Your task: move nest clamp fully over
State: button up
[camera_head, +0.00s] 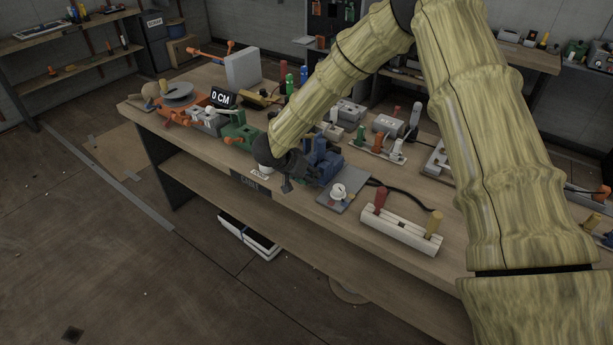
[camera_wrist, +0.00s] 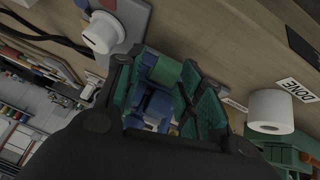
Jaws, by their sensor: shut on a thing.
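A blue fixture (camera_head: 324,162), which looks like the nest clamp, stands on the workbench near its front edge. My gripper (camera_head: 287,184) is at its left front side, partly hidden by my arm's end. In the wrist view, the teal-padded fingers of my gripper (camera_wrist: 168,92) close around a blue part (camera_wrist: 153,104) with a green piece (camera_wrist: 165,70) at its end. The fingers cover much of the blue part, so how far over the clamp lies cannot be told.
A grey plate with a white knob (camera_head: 338,192) is just right of the blue fixture. A white block (camera_head: 400,230) with red and yellow handles is further right. A green device (camera_head: 240,131) is left. A white cylinder (camera_wrist: 271,111) stands close beside the fingers.

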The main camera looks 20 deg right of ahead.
jog(key=o, duration=0.9)
jog(key=shift+s+d, duration=0.1)
jog(key=shift+d, duration=0.1)
jog(key=shift+o, duration=0.2)
jog(key=shift+a, duration=0.15)
jog(key=shift+a+r, duration=0.1)
jog(key=v, duration=1.1)
jog(key=shift+r, duration=0.3)
jog(key=shift+o, duration=0.5)
jog(key=shift+s+a, duration=0.1)
jog(key=shift+s, duration=0.05)
